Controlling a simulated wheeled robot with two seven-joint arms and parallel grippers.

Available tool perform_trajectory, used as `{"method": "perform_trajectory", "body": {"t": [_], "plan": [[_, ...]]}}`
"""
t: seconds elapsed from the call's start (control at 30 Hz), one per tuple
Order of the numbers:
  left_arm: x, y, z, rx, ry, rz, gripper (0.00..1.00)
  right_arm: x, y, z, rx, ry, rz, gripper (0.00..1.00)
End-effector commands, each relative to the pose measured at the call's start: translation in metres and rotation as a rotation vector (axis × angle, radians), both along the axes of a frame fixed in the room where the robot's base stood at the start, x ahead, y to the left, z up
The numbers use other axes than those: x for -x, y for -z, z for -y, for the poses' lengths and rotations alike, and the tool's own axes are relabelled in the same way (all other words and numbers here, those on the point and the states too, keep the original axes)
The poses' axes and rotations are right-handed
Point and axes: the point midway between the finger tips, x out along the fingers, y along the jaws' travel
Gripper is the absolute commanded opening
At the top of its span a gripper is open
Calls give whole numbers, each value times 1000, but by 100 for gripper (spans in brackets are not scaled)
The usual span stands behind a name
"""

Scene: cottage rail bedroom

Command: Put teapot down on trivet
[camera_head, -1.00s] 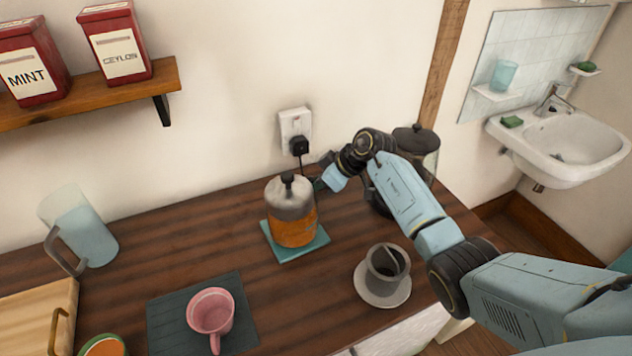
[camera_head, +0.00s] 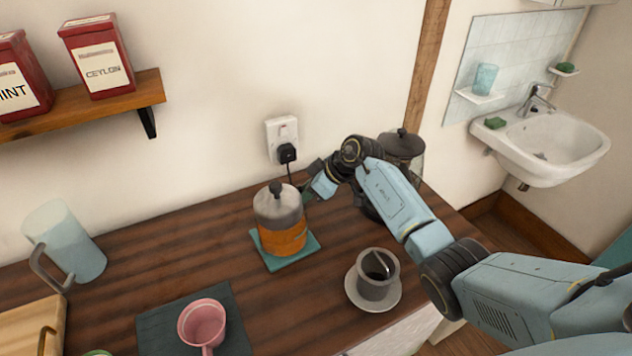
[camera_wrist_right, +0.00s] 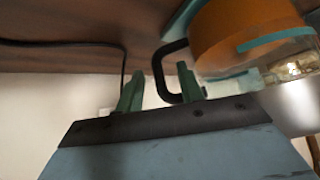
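The teapot (camera_head: 283,238), orange below with a greyish upper part and a dark knob, stands upright on the teal square trivet (camera_head: 274,262). My right gripper (camera_head: 309,193) is at the teapot's right rear side, partly hidden behind it in the head view. In the right wrist view, the two green fingers of my right gripper (camera_wrist_right: 158,82) are apart. The teapot's black handle (camera_wrist_right: 160,72) passes between them, with a visible gap to the left finger and close to the right one. The teapot's orange body (camera_wrist_right: 245,35) fills the upper right there. My left gripper is not in view.
A cup on a saucer (camera_head: 352,296) stands right of the trivet. A glass jug (camera_head: 75,250) stands at left. A dark lidded appliance (camera_head: 402,146) is behind my right arm. The wall socket (camera_head: 281,130) has a cord.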

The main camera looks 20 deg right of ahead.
Motion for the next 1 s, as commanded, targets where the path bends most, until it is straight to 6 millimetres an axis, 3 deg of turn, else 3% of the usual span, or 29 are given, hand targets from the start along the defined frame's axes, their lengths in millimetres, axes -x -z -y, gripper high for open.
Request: {"method": "perform_trajectory", "body": {"t": [0.6,1.0], "plan": [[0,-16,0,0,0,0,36,49,-90,59,-1,2,4,38],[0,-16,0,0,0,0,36,55,-99,64,-3,2,3,38]]}}
